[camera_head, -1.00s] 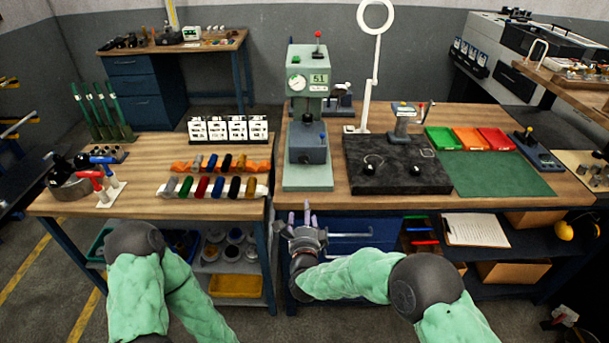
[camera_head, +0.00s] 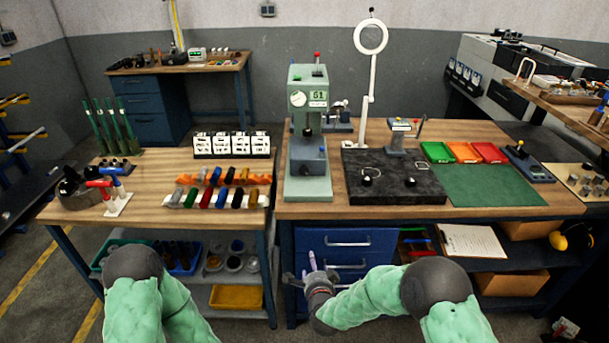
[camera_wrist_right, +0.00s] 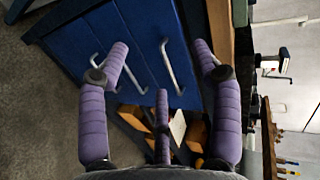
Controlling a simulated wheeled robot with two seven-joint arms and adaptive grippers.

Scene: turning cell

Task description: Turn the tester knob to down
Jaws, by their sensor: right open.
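The tester is a pale green press-like machine (camera_head: 309,188) standing on the wooden bench, upright, in the middle of the head view. It has a round dial (camera_head: 298,99), a small display (camera_head: 318,95), a red-tipped lever on top (camera_head: 317,56) and a small blue knob low at its front (camera_head: 322,149). I cannot tell which part is the task's knob or how it is set. My right gripper (camera_head: 311,272) is open and empty, below the bench edge in front of the blue drawers. Its spread purple fingers show in the right wrist view (camera_wrist_right: 158,85). My left gripper is out of view.
A dark stone plate (camera_head: 395,185) and a ring lamp (camera_head: 370,38) stand right of the tester. Red, orange and green trays (camera_head: 437,151) lie further right. Blue drawers with handles (camera_head: 346,238) are under the bench edge.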

